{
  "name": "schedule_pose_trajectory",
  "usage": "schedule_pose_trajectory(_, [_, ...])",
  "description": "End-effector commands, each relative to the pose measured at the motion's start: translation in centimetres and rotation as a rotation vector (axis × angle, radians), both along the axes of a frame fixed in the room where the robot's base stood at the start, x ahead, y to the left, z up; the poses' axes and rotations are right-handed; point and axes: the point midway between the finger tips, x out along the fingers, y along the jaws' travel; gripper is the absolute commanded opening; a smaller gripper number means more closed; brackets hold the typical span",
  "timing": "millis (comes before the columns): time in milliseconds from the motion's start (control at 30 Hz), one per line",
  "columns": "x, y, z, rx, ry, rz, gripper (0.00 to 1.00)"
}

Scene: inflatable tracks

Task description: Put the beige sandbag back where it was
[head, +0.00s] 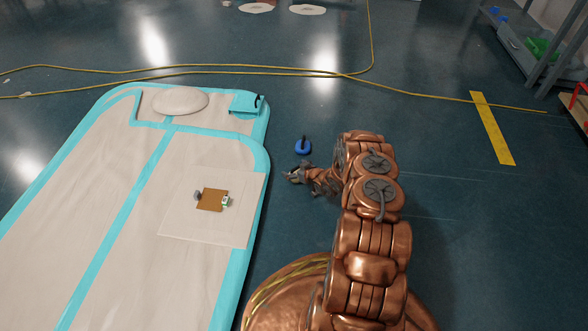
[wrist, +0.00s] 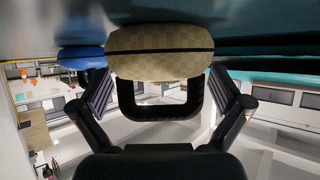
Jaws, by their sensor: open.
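The beige sandbag (wrist: 160,57) shows in the wrist view, which looks upside down. It is a rounded checked bag with a dark band, directly ahead of my gripper (wrist: 162,80). The two black fingers are spread, one at each side of the bag's outline. I cannot tell whether they touch it. In the head view my gripper (head: 290,177) is low over the floor, just right of the inflatable track. I cannot make out the beige sandbag there.
A blue bag (head: 303,147) with a dark handle stands on the floor just beyond my gripper; it shows in the wrist view too (wrist: 80,57). The beige-and-teal inflatable track (head: 110,215) fills the left, carrying a brown board (head: 211,199). Yellow cables (head: 200,70) cross the floor behind.

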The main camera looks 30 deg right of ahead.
Motion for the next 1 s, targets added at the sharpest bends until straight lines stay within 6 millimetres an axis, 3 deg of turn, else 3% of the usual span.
schedule_pose_trajectory(267, [-1.0, -0.2, 1.0, 0.0, -0.001, -0.001, 1.0])
schedule_pose_trajectory(700, [-7.8, -0.9, 4.8, 0.0, 0.002, -0.004, 1.0])
schedule_pose_trajectory(1000, [-10.4, -1.1, 5.9, 0.0, 0.002, -0.001, 1.0])
